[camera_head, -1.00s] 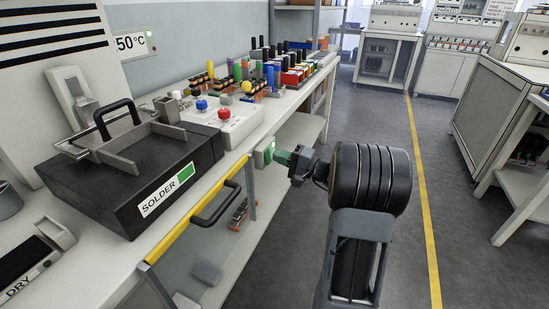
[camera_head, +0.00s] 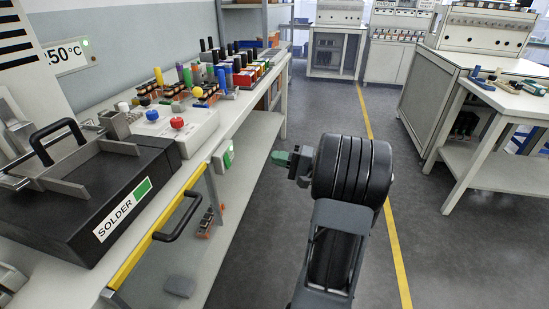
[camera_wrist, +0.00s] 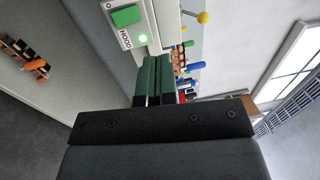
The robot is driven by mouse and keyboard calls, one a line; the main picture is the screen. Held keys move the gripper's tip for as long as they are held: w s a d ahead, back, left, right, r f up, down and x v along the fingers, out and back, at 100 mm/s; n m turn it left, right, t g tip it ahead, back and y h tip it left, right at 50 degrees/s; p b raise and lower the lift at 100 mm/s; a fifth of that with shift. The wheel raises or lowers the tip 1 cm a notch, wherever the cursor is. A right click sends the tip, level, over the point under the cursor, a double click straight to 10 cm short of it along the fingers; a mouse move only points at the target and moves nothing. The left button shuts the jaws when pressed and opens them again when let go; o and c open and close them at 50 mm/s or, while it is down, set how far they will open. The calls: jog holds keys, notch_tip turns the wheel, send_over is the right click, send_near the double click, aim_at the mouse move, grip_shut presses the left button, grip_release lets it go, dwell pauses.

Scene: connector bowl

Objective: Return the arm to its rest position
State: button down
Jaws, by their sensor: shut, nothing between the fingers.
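My gripper (camera_head: 281,158) is shut and empty, its green fingers together, over the aisle to the right of the long bench. In the wrist view the closed green fingers (camera_wrist: 156,78) point up the picture. The switch box marked HOOD (camera_wrist: 120,30) has a green button and a lit green lamp. It also shows in the head view, on the bench's front side (camera_head: 223,160). My gripper is apart from it, with a clear gap. My arm is bent in front of the head camera and hides part of the floor.
The bench at left holds the black SOLDER box (camera_head: 90,200), a panel with red and blue knobs (camera_head: 185,135) and several coloured parts. A yellow bar with a black handle (camera_head: 180,220) runs along its front. A shelved table (camera_head: 500,100) stands at right. The aisle floor (camera_head: 440,250) is clear.

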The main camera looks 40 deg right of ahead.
dwell(0.4)
jog(key=s+a+r+n+g+h+p, duration=0.25)
jog(key=a+r+g+p, duration=0.3)
jog(key=a+p, duration=0.35)
jog(key=s+a+r+n+g+h+p, duration=0.1)
jog(key=s+a+r+n+g+p, duration=0.15)
jog(key=a+r+g+p, duration=0.55)
jog(key=s+a+r+n+t+h+p, duration=0.2)
jog(key=s+a+r+n+h+p, duration=0.2)
jog(key=s+r+h+p, duration=0.3)
jog(key=shift+s+a+r+n+h+p, duration=0.15)
jog(key=shift+s+r+n+h+p, duration=0.25)
jog(key=shift+h+p, duration=1.15)
jog(key=c, duration=1.8)
grip_release()
jog(key=shift+w+r+t+y+p, duration=0.1)
jog(key=shift+t+y+p, duration=0.15)
jog(key=shift+y+p, duration=0.15)
